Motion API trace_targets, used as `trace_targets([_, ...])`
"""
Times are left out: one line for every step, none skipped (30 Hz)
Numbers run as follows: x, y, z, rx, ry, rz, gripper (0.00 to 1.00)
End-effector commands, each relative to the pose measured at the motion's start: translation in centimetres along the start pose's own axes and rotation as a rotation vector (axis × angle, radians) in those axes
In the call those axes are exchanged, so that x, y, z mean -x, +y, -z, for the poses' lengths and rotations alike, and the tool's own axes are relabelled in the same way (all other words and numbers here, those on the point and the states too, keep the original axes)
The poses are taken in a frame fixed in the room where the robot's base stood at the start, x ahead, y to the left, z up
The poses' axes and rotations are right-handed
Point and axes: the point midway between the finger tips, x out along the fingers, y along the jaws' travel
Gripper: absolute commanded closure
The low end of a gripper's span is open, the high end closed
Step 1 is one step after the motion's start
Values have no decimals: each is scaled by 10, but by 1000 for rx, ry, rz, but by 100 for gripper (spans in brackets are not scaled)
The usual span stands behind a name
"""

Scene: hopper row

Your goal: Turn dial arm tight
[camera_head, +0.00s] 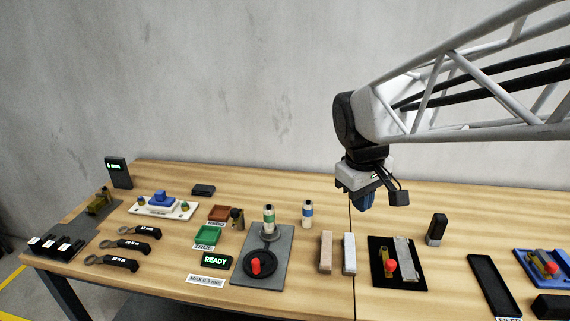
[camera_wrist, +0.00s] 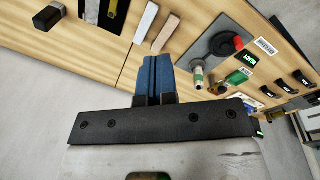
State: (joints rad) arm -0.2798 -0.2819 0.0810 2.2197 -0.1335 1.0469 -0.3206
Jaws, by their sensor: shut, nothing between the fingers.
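A black round dial (camera_head: 249,267) with an upright red handle (camera_head: 256,266) sits on the front of a grey plate (camera_head: 275,275). In the wrist view the dial (camera_wrist: 218,45) and its red handle (camera_wrist: 238,43) show at the upper right. Which part is the dial arm, and how tight it is, I cannot tell. My gripper (camera_head: 366,207) hangs above the table, to the right of and higher than the dial, apart from everything. Its blue fingers (camera_wrist: 153,78) are together and empty.
A bottle with a green band (camera_head: 269,219) stands at the back of the plate; a blue-banded bottle (camera_head: 307,213) is beside it. A lit READY sign (camera_head: 215,262) is left of the plate. Two pale blocks (camera_head: 326,252) and a black tray with a red knob (camera_head: 391,265) lie to its right.

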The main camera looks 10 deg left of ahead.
Motion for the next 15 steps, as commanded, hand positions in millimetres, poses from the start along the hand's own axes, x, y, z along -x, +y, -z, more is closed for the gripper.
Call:
trace_targets([0, -3, 16, 41, -9, -1, 100])
trace_targets([0, -5, 24, 64, -14, -2, 100])
trace_targets([0, -7, 34, 96, -20, -4, 100])
trace_targets([0, -8, 43, 119, -24, -6, 100])
trace_targets([-1, -10, 51, 143, -30, -8, 100])
trace_targets([-1, -13, 62, 174, -36, -10, 100])
trace_targets([-1, -16, 70, 197, -41, -11, 100])
trace_targets([-2, -18, 78, 221, -46, -12, 100])
trace_targets([-2, -21, 89, 251, -52, -14, 100])
trace_targets([-3, -24, 98, 276, -57, -16, 100])
trace_targets([-4, -27, 105, 299, -62, -18, 100])
trace_targets([-5, -31, 117, 330, -68, -20, 100])
trace_targets([-5, -35, 125, 354, -73, -21, 100])
trace_targets([-6, -38, 133, 376, -78, -22, 100])
trace_targets([-7, -43, 144, 408, -84, -24, 100])
